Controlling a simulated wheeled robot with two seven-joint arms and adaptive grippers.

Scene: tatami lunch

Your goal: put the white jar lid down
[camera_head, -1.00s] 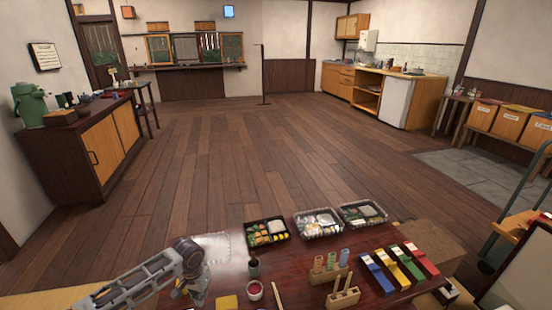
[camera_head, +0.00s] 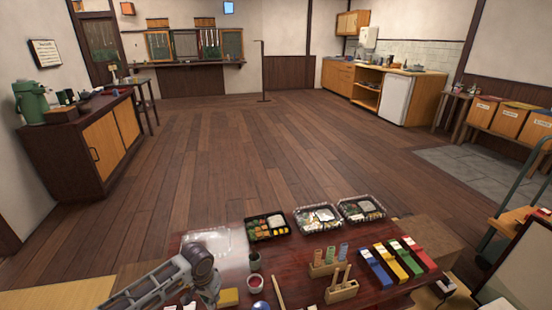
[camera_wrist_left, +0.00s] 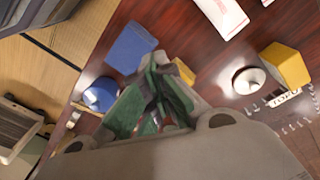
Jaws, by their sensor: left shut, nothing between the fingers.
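My left gripper (camera_head: 207,303) is low over the near left part of the dark red table (camera_head: 300,290). Its green-padded fingers (camera_wrist_left: 158,95) are shut with nothing between them. In the left wrist view a round white piece with a darker middle (camera_wrist_left: 248,80) lies on the table, right of the fingers and apart from them. It looks like the white jar lid, but I cannot tell for sure. I cannot pick it out in the head view. My right gripper is not in view.
A yellow block (camera_wrist_left: 286,65) is beside the round white piece. A blue box (camera_wrist_left: 130,47) and a blue round thing (camera_wrist_left: 100,95) are left of the fingers. Lunch trays (camera_head: 318,219), a wooden stand (camera_head: 342,292) and coloured boxes (camera_head: 375,268) fill the table's middle and right.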

